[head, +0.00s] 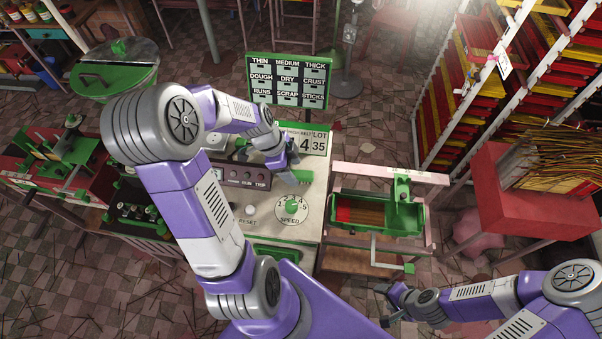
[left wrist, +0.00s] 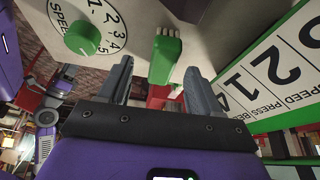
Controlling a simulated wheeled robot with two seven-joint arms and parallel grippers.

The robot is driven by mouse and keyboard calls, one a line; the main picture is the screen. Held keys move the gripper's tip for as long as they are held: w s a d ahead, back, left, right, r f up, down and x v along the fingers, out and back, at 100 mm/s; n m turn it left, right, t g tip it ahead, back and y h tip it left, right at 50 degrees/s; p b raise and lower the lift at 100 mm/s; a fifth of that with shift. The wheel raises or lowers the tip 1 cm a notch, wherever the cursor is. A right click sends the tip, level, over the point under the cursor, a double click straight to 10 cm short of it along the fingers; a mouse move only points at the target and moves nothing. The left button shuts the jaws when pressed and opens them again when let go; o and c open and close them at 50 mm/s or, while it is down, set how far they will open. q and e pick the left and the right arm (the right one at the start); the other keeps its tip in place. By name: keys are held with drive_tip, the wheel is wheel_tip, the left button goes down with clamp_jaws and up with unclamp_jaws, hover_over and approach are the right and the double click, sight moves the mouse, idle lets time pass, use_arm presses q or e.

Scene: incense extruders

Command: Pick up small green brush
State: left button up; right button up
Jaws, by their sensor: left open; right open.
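The small green brush (left wrist: 165,58) has pale bristles at its far end and lies on the pale console top. In the left wrist view it is between the two fingers of my left gripper (left wrist: 160,67), with a gap on each side. In the head view a bit of its green (head: 302,176) shows by the fingertips of my left gripper (head: 288,170), at the console's right side. My left gripper is open and empty. My right gripper (head: 389,299) is low at the right of the head view, away from the brush, open.
The console (head: 265,230) carries a green speed knob (head: 291,206), also seen in the left wrist view (left wrist: 83,38). A numbered sign (head: 312,140) stands behind it. A red table (head: 530,210) stands further right.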

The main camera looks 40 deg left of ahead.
sight(297, 173)
use_arm(q)
drive_tip(key=x, duration=0.2)
drive_tip(key=shift+w+f, duration=0.3)
drive_tip(key=shift+f, duration=0.05)
drive_tip(key=shift+d+f, duration=0.2)
drive_tip(key=shift+f, duration=0.25)
drive_tip(key=shift+w, duration=0.1)
drive_tip(key=c, duration=1)
wheel_tip(297, 173, up, 10)
drive_tip(key=shift+r, duration=0.1)
drive_tip(key=shift+c, duration=0.2)
